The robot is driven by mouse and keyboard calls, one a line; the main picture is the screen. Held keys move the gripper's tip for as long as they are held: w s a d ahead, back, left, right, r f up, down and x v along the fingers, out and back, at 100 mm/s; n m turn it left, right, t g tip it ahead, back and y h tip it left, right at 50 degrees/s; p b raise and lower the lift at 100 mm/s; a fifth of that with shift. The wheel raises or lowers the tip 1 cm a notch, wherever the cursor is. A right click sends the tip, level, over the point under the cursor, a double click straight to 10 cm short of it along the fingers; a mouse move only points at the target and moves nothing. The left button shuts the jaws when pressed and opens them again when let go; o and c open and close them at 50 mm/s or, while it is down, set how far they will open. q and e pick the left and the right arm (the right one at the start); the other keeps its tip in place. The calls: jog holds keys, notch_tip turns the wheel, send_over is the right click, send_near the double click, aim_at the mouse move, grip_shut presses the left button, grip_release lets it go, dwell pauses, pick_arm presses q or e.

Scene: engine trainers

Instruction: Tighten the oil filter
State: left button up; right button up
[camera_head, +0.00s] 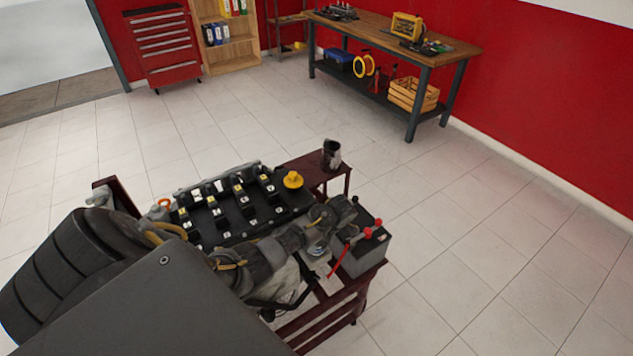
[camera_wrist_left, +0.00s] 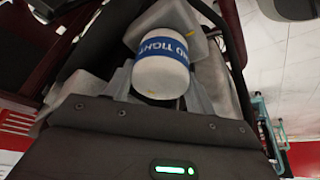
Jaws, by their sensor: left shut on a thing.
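The oil filter (camera_wrist_left: 164,75) is a white cylinder with a blue band carrying white lettering, partly readable as "TIGHT", in the left wrist view. My left gripper (camera_wrist_left: 160,88) is shut on it, with grey fingers on both sides of the filter. The filter's far end and its seat are hidden. In the head view the engine (camera_head: 245,213), with a black top and several numbered parts, stands on a dark red stand (camera_head: 330,313). My left arm reaches over its near side; I cannot clearly make out the filter or fingertips there. My right gripper is not in view.
A yellow cap (camera_head: 293,180) sits on the engine top. A battery (camera_head: 366,252) with red clamps stands at the engine's right. A dark container (camera_head: 331,154) stands on the stand's small shelf. A workbench (camera_head: 440,53) is at the back. The floor (camera_head: 480,225) to the right is clear.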

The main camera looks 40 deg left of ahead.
pick_arm(q)
jog(key=m+t+p, duration=0.1)
jog(key=m, duration=0.1)
jog(key=shift+m, duration=0.3)
jog(key=m+t, duration=0.1)
jog(key=m, duration=0.3)
jog(key=shift+s+f+t+p, duration=0.1)
jog(key=shift+t+p, duration=0.3)
jog(key=m+t, duration=0.1)
jog(key=m, duration=0.2)
jog(key=m+h, duration=0.1)
jog(key=m, duration=0.1)
jog(key=shift+m+t, duration=0.4)
jog(key=m+h, duration=0.1)
jog(key=m, duration=0.1)
jog(key=m+t, duration=0.1)
jog(key=m, duration=0.2)
jog(key=shift+h, duration=0.4)
jog(key=shift+m, duration=0.3)
jog(key=o, duration=0.7)
